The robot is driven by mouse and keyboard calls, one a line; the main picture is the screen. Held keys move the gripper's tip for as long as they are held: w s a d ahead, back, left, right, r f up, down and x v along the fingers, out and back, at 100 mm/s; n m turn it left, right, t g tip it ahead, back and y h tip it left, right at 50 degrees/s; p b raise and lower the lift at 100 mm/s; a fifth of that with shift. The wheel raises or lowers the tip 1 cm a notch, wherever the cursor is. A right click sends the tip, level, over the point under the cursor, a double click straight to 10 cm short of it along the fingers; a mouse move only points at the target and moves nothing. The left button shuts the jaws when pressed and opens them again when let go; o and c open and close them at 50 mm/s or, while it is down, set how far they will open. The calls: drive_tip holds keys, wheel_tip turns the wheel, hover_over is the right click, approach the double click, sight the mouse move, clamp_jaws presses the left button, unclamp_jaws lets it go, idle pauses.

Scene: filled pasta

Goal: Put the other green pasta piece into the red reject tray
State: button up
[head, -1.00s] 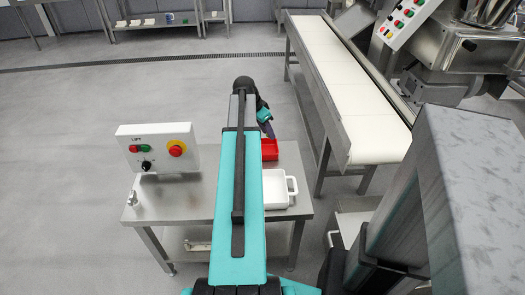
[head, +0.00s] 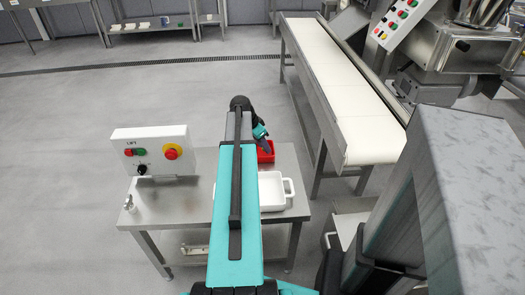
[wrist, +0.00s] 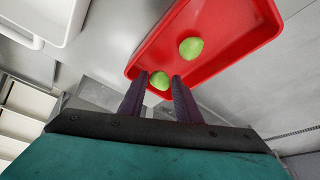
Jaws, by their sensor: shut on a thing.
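The red reject tray (wrist: 234,57) fills the upper middle of the wrist view. It also shows in the head view (head: 267,157), partly hidden behind my arm. One green pasta piece (wrist: 191,48) lies in the tray. My gripper (wrist: 160,85) is shut on another green pasta piece (wrist: 160,81), held between its dark fingertips at the tray's near edge. How high this piece is above the tray floor I cannot tell. In the head view my gripper (head: 264,145) is at the red tray, and the pasta pieces cannot be made out there.
A white tray (head: 289,193) stands on the steel table (head: 165,210) just in front of the red tray. A lift control box (head: 150,140) is at the table's left. A conveyor with a white belt (head: 345,90) runs along the right.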

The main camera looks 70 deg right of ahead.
drive_tip(key=shift+f, duration=1.1)
drive_tip(key=shift+f, duration=0.15)
drive_tip(key=o, duration=0.8)
drive_tip(key=shift+c, duration=0.2)
drive_tip(key=v, duration=1.2)
drive_tip(key=shift+w, duration=0.15)
